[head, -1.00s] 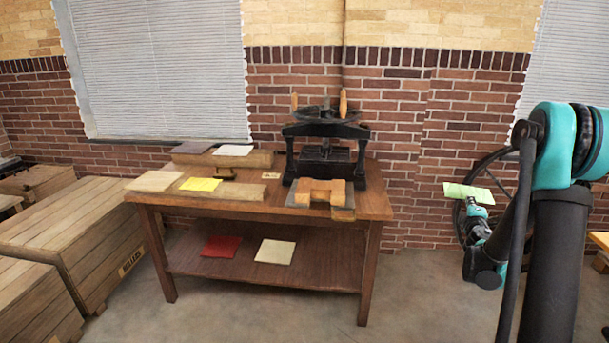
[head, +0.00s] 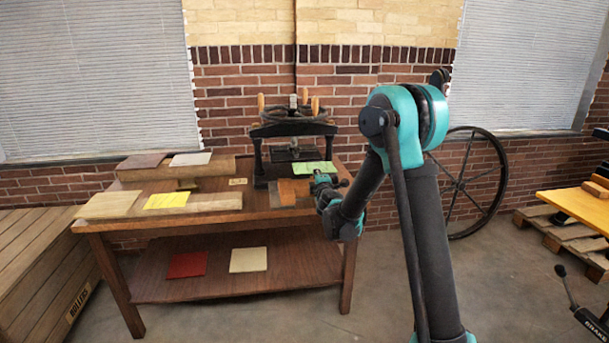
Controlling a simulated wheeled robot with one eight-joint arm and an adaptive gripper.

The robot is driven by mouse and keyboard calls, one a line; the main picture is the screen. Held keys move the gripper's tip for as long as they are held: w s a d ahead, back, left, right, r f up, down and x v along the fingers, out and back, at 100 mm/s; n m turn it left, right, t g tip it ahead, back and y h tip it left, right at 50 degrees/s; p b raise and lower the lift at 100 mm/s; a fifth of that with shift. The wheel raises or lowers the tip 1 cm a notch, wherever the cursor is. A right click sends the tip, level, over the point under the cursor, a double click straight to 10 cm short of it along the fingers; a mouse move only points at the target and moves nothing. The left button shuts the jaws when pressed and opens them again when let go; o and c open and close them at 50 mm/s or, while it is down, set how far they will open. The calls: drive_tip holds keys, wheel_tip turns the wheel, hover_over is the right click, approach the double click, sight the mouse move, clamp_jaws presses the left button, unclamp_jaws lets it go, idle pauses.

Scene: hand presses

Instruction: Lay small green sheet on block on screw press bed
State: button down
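The black screw press (head: 262,160) stands at the back right of the wooden table, with a wheel-like handle on top. My gripper (head: 319,175) is at the press's right front, seen from behind. It holds the small green sheet (head: 315,167) by its near edge, the sheet reaching away from me roughly level. The sheet appears above and behind the block, in front of the press opening. Whether it touches anything cannot be told. The fingertips are small and partly hidden.
Red (head: 187,265) and cream (head: 248,260) sheets lie on the lower shelf. A spoked wheel (head: 497,196) stands right.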

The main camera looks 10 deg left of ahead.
sight(306, 189)
drive_tip(key=shift+y, duration=0.3)
drive_tip(key=shift+s+a+f, duration=0.15)
drive_tip(key=shift+a+f, duration=0.55)
drive_tip(key=shift+f, duration=0.35)
drive_tip(key=shift+s+a+f, duration=0.15)
drive_tip(key=shift+a+f, duration=0.6)
drive_tip(key=shift+f, duration=0.35)
drive_tip(key=shift+s+a+f, duration=0.15)
drive_tip(key=shift+a+f, duration=0.55)
drive_tip(key=shift+f, duration=0.35)
drive_tip(key=shift+f, duration=0.15)
drive_tip(key=c, duration=1.6)
unclamp_jaws()
drive_tip(key=shift+c, duration=0.2)
drive_tip(key=shift+o, duration=1)
drive_tip(key=shift+s, duration=0.15)
drive_tip(key=v, duration=0.6)
drive_tip(key=shift+d+f, duration=0.1)
drive_tip(key=shift+f, duration=0.05)
